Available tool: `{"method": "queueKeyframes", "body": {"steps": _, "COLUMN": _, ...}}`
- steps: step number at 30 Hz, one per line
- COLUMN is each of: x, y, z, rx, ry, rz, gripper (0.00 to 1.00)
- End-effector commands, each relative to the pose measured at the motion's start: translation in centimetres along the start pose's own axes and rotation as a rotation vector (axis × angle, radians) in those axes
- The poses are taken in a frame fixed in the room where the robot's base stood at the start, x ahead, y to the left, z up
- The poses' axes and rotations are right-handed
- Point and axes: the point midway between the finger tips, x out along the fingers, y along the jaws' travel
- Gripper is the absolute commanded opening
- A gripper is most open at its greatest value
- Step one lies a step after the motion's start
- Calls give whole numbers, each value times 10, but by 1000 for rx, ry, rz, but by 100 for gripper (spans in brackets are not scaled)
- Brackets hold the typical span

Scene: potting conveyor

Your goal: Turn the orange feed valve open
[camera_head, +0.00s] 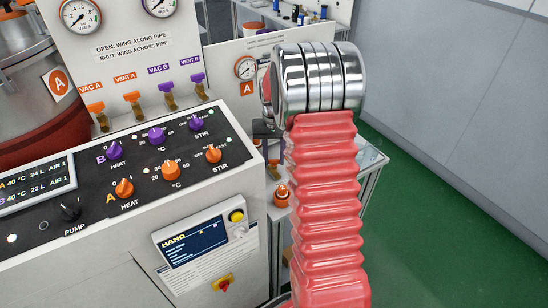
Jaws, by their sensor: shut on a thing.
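My red ribbed arm with its silver rings rises through the right middle of the view and hides what lies behind it. I cannot make out my gripper. No valve labelled as feed shows. An orange and white part (281,195) stands just left of my arm, partly covered; I cannot tell whether it is the feed valve or how it is turned. Two other orange wing valves, VAC A (97,114) and VENT A (132,99), sit on the panel at left. A sign (131,42) reads open with the wing along the pipe, shut with it across.
Purple wing valves VAC B (166,90) and VENT B (198,83) are beside the orange ones. A sloped control panel (70,170) with orange and purple knobs fills the left. A gauge (246,67) is close left of my arm. Green floor (440,220) lies clear at right.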

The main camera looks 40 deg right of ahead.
Motion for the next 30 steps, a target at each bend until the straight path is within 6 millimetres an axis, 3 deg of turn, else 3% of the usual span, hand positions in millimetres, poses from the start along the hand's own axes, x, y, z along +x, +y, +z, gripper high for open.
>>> {"method": "queueKeyframes", "body": {"steps": 30, "x": 0, "y": -1, "z": 0, "rx": 924, "ry": 1, "rz": -2, "gripper": 10}}
